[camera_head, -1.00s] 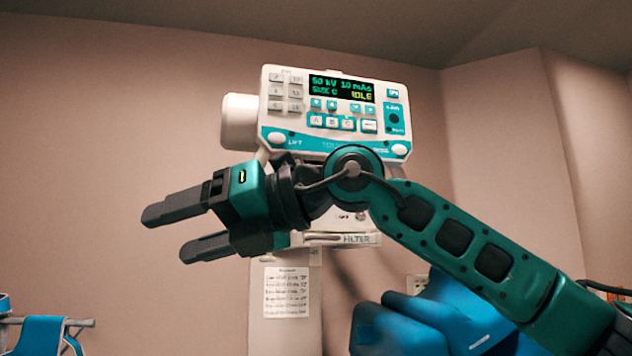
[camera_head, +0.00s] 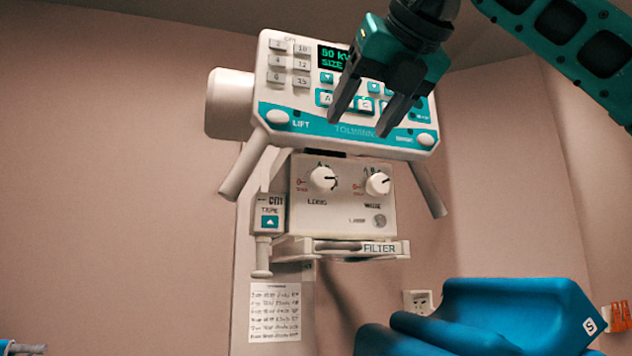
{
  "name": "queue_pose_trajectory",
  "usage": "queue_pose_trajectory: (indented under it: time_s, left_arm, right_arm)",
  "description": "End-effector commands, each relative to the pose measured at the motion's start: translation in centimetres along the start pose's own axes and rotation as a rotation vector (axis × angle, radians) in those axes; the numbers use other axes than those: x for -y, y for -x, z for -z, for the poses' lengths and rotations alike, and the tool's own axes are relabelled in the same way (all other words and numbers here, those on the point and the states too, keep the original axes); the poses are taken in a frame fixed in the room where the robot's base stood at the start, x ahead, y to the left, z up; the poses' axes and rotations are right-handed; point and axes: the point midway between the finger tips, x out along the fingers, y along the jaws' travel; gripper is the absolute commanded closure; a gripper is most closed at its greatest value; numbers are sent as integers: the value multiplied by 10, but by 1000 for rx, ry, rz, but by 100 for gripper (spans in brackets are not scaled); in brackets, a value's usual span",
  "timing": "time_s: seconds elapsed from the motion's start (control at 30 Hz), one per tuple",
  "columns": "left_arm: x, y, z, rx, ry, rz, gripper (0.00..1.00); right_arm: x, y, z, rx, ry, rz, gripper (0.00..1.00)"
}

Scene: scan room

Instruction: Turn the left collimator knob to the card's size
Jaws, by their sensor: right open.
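The left collimator knob (camera_head: 323,178) is white and round, on the white collimator panel above the word LONG. Its dark mark seems to point right; the scale letters are too small to read surely. The right knob (camera_head: 377,184) sits beside it above WIDE, its mark pointing up and right. My right gripper (camera_head: 362,122) is open and empty, fingers pointing down, in front of the console and above both knobs, apart from them. A small white card marked S (camera_head: 590,325) is on the end of the blue cushion. My left gripper is not in view.
The console (camera_head: 300,125) has a screen partly hidden by my gripper, and two handle bars (camera_head: 247,172) slant down from it. A FILTER tray (camera_head: 335,252) juts out below the knobs. A printed chart (camera_head: 274,312) hangs on the column. A blue cushion (camera_head: 520,305) stands lower right.

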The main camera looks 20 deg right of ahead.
Motion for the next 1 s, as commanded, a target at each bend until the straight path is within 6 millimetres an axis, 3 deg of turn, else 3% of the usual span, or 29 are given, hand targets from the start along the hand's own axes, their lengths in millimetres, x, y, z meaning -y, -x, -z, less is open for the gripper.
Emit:
queue_pose_trajectory:
  time_s: [0.17, 0.6, 0.8, 1.0]
  left_arm:
    - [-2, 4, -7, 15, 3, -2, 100]
    - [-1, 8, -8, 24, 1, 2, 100]
    - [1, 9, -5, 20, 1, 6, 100]
    - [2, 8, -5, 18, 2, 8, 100]
  right_arm:
    - [0, -18, 0, -3, 0, 1, 36]
    - [-1, -105, 0, -3, 1, -1, 36]
    - [0, -124, 0, -2, 1, -2, 36]
    - [-1, -128, 0, 0, 1, -2, 36]
